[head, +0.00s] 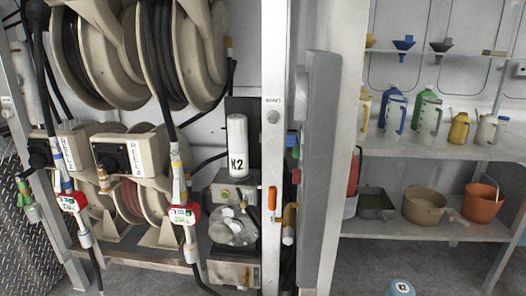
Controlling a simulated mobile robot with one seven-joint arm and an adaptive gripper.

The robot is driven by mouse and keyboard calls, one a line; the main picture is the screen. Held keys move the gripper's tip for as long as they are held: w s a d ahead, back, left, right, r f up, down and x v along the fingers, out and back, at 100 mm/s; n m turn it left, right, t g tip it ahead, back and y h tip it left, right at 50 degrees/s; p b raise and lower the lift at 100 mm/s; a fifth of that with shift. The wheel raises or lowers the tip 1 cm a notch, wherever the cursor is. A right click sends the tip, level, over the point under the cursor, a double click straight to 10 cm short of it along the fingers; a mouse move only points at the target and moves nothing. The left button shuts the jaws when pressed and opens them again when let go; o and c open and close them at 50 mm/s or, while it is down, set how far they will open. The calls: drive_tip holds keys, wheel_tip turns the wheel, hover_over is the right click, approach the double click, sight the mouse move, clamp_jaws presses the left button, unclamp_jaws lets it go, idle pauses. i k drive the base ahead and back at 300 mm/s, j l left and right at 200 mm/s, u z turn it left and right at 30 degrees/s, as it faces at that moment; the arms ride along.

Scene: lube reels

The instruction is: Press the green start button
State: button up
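I cannot make out a green start button for certain. Small blue, green and red parts (295,153) show edge-on in the narrow gap between the white post and the tall grey panel (319,170). They are too small and too oblique to tell whether one is a button. My gripper is not in view.
Hose reels (188,50) with hanging hoses and red-and-white meter handles (184,215) fill the left. A white K2 canister (237,145) stands beside the white post (273,70). Shelves (425,151) at right hold jugs, funnels and an orange bucket (482,204). Some grey floor shows at the bottom right.

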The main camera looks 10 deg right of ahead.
sight(296, 152)
drive_tip(key=j+z, duration=0.2)
drive_tip(key=z, duration=0.5)
drive_tip(key=j+z, duration=0.5)
drive_tip(key=j, duration=0.65)
